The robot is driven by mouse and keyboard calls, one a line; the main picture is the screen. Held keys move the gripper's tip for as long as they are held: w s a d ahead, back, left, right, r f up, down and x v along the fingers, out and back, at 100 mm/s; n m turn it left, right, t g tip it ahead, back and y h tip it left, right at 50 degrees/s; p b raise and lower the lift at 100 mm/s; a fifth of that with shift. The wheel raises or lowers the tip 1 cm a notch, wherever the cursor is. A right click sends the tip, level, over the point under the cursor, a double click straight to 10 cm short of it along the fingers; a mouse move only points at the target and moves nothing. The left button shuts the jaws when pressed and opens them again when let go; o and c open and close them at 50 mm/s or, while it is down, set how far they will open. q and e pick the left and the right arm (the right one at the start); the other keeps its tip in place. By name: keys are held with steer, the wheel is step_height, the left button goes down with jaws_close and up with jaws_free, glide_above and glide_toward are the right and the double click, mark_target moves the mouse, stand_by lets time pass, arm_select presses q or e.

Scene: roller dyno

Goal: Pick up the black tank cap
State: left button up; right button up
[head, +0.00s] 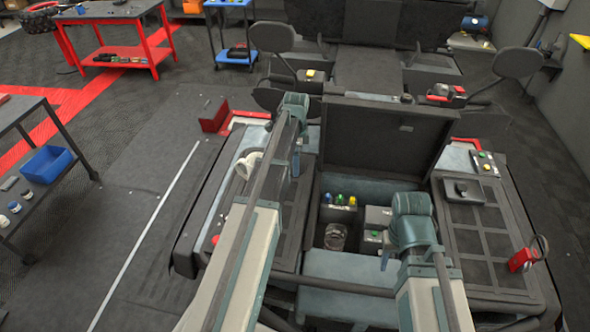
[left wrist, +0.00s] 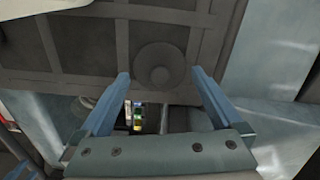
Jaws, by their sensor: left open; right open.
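My left gripper (left wrist: 160,74) is open, with one blue finger to each side of the cap's lower part in the picture and nothing held. I cannot tell how far the cap is from the fingers. In the head view my left arm hides the cap. My right gripper (head: 410,252) is open over the front of the vehicle's bay, partly hidden by its own wrist.
A red object (head: 522,260) sits on the right panel. A cart with a blue bin (head: 47,164) stands at left.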

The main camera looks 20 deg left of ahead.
arm_select(q)
steer(key=shift+r, duration=0.1)
jaws_close()
stand_by(0.3)
steer(key=shift+r, duration=0.1)
arm_select(e)
steer(key=shift+r, duration=0.15)
